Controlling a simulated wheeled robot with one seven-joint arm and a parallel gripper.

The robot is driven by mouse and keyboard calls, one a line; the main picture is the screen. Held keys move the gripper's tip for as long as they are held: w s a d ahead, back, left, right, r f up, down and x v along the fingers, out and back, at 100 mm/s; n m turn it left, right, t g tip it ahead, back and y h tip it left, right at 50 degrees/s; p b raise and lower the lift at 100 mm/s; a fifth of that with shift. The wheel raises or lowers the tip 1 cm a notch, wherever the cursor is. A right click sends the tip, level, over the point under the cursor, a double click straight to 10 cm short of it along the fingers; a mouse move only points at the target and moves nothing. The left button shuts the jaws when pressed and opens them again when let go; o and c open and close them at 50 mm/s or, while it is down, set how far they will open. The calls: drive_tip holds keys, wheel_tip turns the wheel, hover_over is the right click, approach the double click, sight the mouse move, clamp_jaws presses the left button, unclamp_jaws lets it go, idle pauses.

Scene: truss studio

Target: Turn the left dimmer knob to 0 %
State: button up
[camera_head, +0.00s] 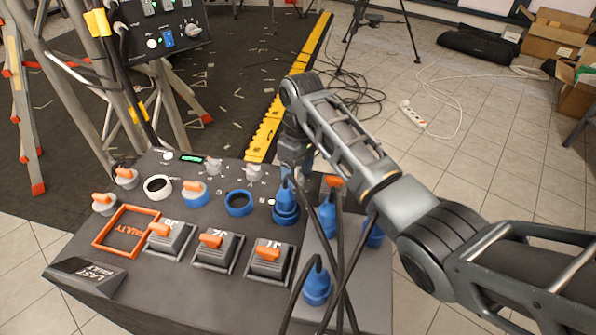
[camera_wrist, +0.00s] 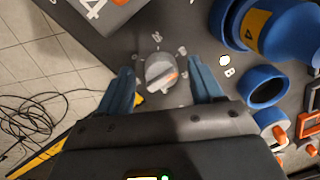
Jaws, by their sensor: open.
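The left dimmer knob (camera_head: 213,167) is a small grey knob at the back of the sloped console, right of a green display (camera_head: 190,158). A similar grey knob (camera_head: 254,172) is to its right. My gripper (camera_head: 307,161) is above the console's back right part, partly hidden by my arm. In the wrist view my gripper (camera_wrist: 158,76) is open, its blue fingers spread either side of a grey knob (camera_wrist: 160,72) with an orange mark, not visibly touching it. From its neighbours this looks like the right knob. The left knob is not visible there.
A blue plug (camera_head: 286,205) and an empty blue ring (camera_head: 239,202) are in front of the knobs. Black cables rise from plugs at the right. A yellow cable ramp (camera_head: 262,138) runs along the floor behind.

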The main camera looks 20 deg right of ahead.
drive_tip(key=shift+f, duration=0.2)
drive_tip(key=shift+c, duration=0.2)
drive_tip(key=c, duration=1)
drive_tip(key=shift+r, duration=0.1)
